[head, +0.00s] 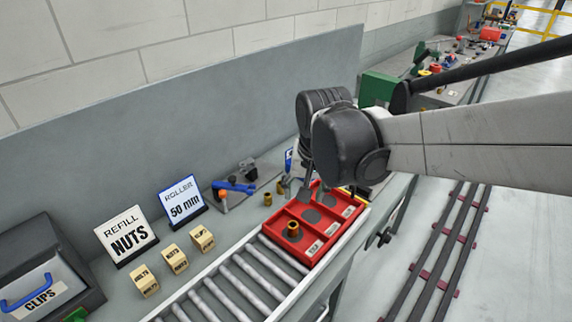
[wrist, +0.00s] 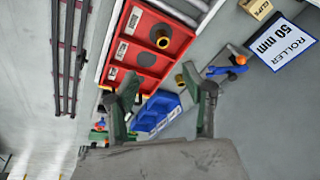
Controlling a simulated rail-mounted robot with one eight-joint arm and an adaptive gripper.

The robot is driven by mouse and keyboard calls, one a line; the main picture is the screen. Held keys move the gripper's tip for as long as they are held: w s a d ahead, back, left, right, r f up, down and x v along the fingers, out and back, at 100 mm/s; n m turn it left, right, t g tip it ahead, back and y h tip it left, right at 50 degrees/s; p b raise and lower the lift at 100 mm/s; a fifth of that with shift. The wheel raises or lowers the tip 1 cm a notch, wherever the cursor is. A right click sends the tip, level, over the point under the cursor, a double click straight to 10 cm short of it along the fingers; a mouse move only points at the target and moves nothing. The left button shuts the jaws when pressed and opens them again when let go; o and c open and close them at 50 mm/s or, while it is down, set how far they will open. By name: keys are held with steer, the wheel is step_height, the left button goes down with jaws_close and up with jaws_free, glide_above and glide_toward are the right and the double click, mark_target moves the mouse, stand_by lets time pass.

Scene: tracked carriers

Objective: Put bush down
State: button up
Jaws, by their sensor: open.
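A brass-coloured bush (head: 293,228) stands in the near compartment of a red tray (head: 318,260). It also shows in the wrist view (wrist: 162,38), on a dark round spot in the tray (wrist: 189,50). A second brass-coloured bush (head: 267,199) stands on the bench beside the tray; the wrist view shows it (wrist: 180,80) near my right finger. My gripper (wrist: 160,76) is open, with its two fingers wide apart and nothing held between them. In the head view my gripper (head: 304,193) is over the tray's far left side, partly hidden by my arm.
The tray sits on a roller conveyor (head: 240,280). A "ROLLER 50 mm" sign (head: 181,199), a "REFILL NUTS" sign (head: 126,236) and wooden blocks (head: 174,258) stand left. A blue tool (head: 234,187) lies behind. A blue bin (wrist: 156,110) shows in the wrist view.

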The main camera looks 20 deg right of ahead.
steer(key=s+r+n+t, duration=0.4)
steer(key=s, duration=0.6)
steer(key=shift+s, duration=0.15)
step_height(320, 180, down, 7)
steer(key=b, duration=0.6)
steer(key=shift+b, duration=0.35)
